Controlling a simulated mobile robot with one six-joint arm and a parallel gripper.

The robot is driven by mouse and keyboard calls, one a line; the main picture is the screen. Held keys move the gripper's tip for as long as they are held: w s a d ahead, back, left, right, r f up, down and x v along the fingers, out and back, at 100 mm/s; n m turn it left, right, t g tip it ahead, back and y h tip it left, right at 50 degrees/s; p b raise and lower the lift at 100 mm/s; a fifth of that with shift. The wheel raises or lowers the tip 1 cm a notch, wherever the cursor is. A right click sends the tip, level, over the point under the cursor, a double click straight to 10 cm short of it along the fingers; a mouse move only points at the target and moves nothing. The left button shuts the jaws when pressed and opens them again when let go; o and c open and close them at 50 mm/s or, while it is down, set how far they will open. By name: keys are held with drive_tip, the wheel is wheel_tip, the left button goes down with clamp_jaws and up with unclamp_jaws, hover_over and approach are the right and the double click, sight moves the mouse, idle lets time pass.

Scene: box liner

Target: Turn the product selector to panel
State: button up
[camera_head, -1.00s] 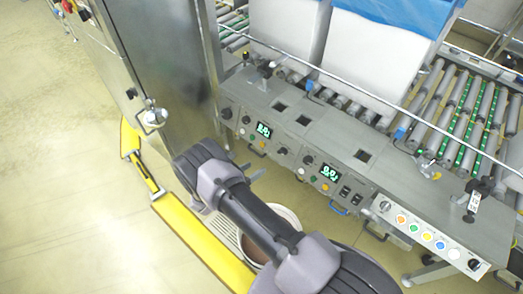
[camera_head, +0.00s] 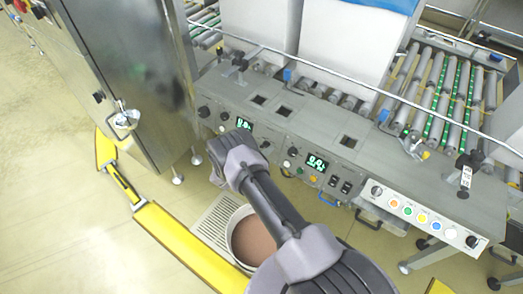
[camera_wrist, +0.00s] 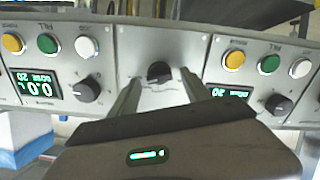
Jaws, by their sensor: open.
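In the wrist view a small black knob (camera_wrist: 159,72) sits on a plain grey panel section between two display panels. It looks like the product selector, but its label is not readable. My gripper (camera_wrist: 161,82) is open, with one finger on each side of the knob in the picture. I cannot tell whether either finger touches it. In the head view my gripper (camera_head: 218,165) is at the front of the control panel (camera_head: 300,130), below the left display, and my arm hides part of the panel there.
Similar black knobs sit left (camera_wrist: 86,90) and right (camera_wrist: 279,105) in the wrist view, beside green displays and coloured buttons. In the head view a bucket (camera_head: 232,240) stands below my arm, a yellow floor barrier (camera_head: 180,240) runs left, and a steel cabinet (camera_head: 135,70) stands beside the panel.

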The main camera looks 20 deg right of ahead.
clamp_jaws()
idle(0.4)
drive_tip(key=n, duration=0.5)
drive_tip(key=shift+w+n, duration=0.1)
drive_tip(key=shift+n, duration=0.3)
drive_tip(key=n, duration=0.6)
drive_tip(key=shift+a+f, duration=0.1)
drive_tip(key=shift+f, duration=0.1)
drive_tip(key=shift+s+f+n+h, duration=0.1)
drive_tip(key=shift+f+n+h, duration=0.05)
drive_tip(key=shift+n, duration=4.05)
drive_tip(key=shift+s+f+n+h, duration=0.1)
drive_tip(key=shift+n+h, duration=0.05)
drive_tip(key=shift+n, duration=4.05)
